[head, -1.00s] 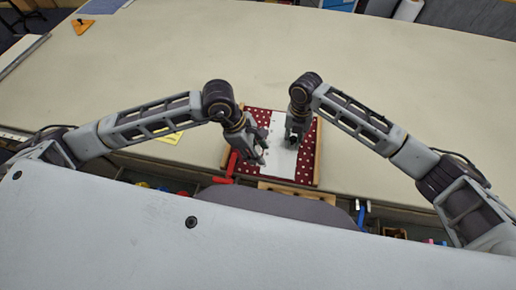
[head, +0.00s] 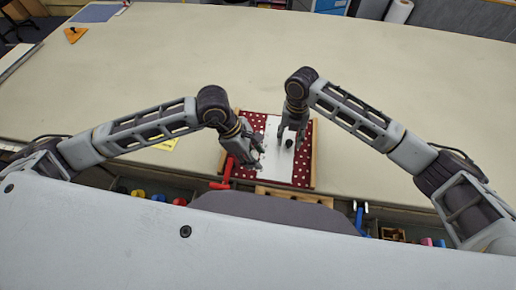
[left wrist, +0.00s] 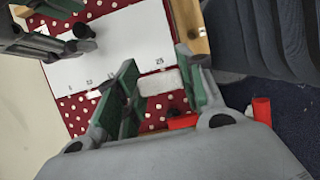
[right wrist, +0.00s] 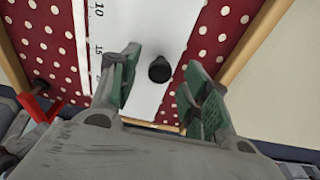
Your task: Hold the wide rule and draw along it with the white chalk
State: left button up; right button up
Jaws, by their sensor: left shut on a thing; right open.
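The wide rule (head: 271,127) is a white plate with numbers along one edge. It lies on a red board with white dots (head: 298,172). A black knob (right wrist: 159,69) stands on the rule; it also shows in the left wrist view (left wrist: 84,31). My right gripper (right wrist: 160,84) is open, with the knob in view between its spread fingers. My left gripper (head: 258,160) is shut on a short, thick white piece, seemingly the white chalk (left wrist: 157,82), near the rule's numbered edge. Whether the chalk touches the board cannot be told.
Wooden strips (right wrist: 255,42) edge the board. A red clamp (head: 226,172) sits at its near left corner, close to my left gripper. Blocks and small tools lie in a tray below the table's near edge. The cloth table (head: 400,90) is clear beyond and to the right.

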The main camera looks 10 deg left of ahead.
notch_tip(320, 180, up, 9)
jog(key=w, duration=0.1)
jog(key=shift+r, duration=0.15)
dwell(0.9)
